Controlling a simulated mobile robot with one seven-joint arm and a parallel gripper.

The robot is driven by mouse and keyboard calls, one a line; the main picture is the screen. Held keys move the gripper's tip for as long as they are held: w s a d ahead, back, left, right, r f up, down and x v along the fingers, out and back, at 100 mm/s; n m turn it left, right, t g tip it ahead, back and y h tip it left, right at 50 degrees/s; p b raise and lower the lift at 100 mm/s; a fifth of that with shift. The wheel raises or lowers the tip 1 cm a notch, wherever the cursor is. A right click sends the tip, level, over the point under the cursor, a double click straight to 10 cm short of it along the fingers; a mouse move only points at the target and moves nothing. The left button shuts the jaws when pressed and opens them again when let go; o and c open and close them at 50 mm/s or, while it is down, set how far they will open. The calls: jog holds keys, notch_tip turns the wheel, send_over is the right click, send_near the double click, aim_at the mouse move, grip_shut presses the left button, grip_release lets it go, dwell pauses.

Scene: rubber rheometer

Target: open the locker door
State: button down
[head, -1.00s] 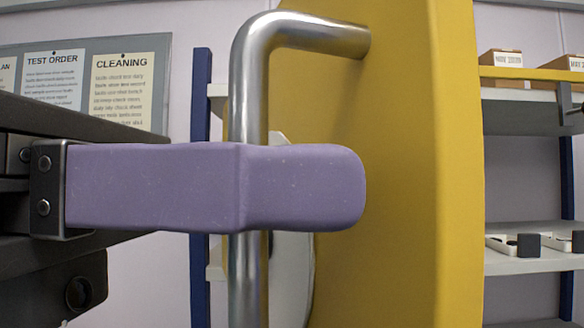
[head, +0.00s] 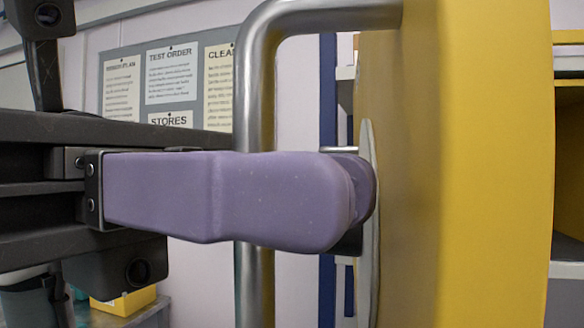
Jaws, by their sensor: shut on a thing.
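The locker door (head: 490,160) is a thick yellow panel on the right, seen nearly edge-on. Its handle is a bent metal bar (head: 255,100) that stands out from the door's face to the left. My gripper (head: 348,200) reaches in from the left with purple fingers. It is shut on the upright part of the handle, with the near finger in front of the bar. The far finger is mostly hidden, with only its tip showing. A pale rounded plate (head: 368,280) lies on the door face behind the fingertips.
At the far right, a yellow-edged opening with a dark inside (head: 570,160) shows beyond the door. A notice board (head: 215,115) with sheets hangs on the wall at left. A yellow box (head: 125,302) stands low at left. A blue post (head: 328,110) stands behind the handle.

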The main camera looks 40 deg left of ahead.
jog(key=shift+a+r, duration=0.1)
dwell(0.3)
jog(key=c, duration=1.9)
grip_release()
jog(key=a, duration=0.4)
jog(key=s+a+b, duration=0.1)
jog(key=a, duration=0.4)
jog(key=s+a+b, duration=0.1)
jog(key=a, duration=0.3)
jog(key=shift+a, duration=0.35)
